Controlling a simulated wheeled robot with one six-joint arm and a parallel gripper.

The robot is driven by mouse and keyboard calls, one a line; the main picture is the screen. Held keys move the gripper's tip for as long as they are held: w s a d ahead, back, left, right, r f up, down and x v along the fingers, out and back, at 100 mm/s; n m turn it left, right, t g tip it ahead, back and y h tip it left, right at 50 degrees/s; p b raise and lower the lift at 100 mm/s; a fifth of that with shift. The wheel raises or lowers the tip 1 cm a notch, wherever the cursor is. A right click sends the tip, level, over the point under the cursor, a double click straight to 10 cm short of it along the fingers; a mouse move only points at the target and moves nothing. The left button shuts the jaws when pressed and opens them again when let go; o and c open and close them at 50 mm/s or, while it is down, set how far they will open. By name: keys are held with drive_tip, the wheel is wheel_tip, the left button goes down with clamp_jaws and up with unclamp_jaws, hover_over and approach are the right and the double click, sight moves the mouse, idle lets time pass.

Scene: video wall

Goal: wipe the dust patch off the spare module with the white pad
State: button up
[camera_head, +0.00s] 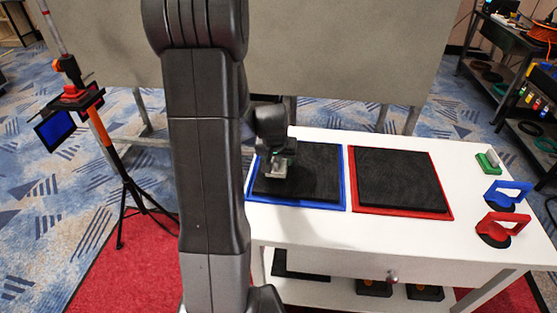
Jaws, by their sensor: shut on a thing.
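Two black square modules lie flat on the white table, the left one (318,174) in a blue frame and the right one (400,180) in a red frame. I cannot tell from the picture which is the spare module. No dust patch stands out on either one. My gripper (277,170) points down over the left part of the blue-framed module. It is shut on the white pad, which is small, mostly hidden by the fingers and hard to make out. I cannot tell whether the pad touches the module.
A tripod (121,180) stands on the left. My arm hides the table's left end.

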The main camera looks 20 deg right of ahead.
drive_tip(key=r+p, duration=0.1)
drive_tip(key=r, duration=0.2)
drive_tip(key=shift+w+a+r+p, duration=0.1)
drive_tip(key=shift+a+p, duration=0.1)
drive_tip(key=shift+p, duration=0.15)
drive_tip(key=shift+r+p, duration=1.7)
drive_tip(key=shift+r, duration=0.85)
